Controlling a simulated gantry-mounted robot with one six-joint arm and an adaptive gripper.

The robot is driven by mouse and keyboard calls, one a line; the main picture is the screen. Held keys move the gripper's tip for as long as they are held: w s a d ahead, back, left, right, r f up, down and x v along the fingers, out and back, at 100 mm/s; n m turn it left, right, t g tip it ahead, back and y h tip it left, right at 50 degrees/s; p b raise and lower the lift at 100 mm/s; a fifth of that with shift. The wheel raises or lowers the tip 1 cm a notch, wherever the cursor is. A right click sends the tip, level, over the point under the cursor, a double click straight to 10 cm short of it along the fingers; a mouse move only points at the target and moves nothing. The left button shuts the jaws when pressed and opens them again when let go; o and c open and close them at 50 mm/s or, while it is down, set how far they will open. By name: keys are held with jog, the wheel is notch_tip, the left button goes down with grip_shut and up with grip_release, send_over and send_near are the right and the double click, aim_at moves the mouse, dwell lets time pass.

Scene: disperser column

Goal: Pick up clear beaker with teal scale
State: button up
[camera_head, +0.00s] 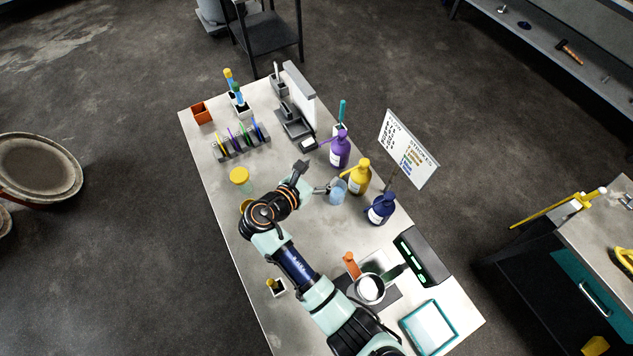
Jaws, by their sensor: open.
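The clear beaker (338,193) looks pale blue and stands on the light workbench (290,225), right of my wrist and left of the yellow bottle. Its teal scale is too small to make out. My gripper (326,187) is open and close to the left side of the beaker. The view does not show whether the fingers touch the beaker or reach around it. Nothing is seen held in it.
Yellow (360,177), purple (339,152) and dark blue (380,210) bottles stand close behind and beside the beaker. A sign (408,150) rises behind them. A yellow-lidded jar (240,178) is at left. A metal pot (369,289) sits nearer the front.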

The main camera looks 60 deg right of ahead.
notch_tip(320, 180, down, 6)
jog(key=s+b, duration=0.3)
jog(key=b, duration=1.6)
send_near(333, 200)
jog(key=x, duration=0.5)
jog(key=shift+w+f, duration=0.2)
jog(key=shift+f, duration=0.3)
jog(key=shift+d+r, duration=0.1)
jog(key=shift+r, duration=0.05)
jog(key=b+x, duration=0.3)
jog(key=x, duration=0.4)
jog(key=shift+s+d, duration=0.2)
jog(key=shift+d, duration=0.15)
jog(key=c, duration=1.4)
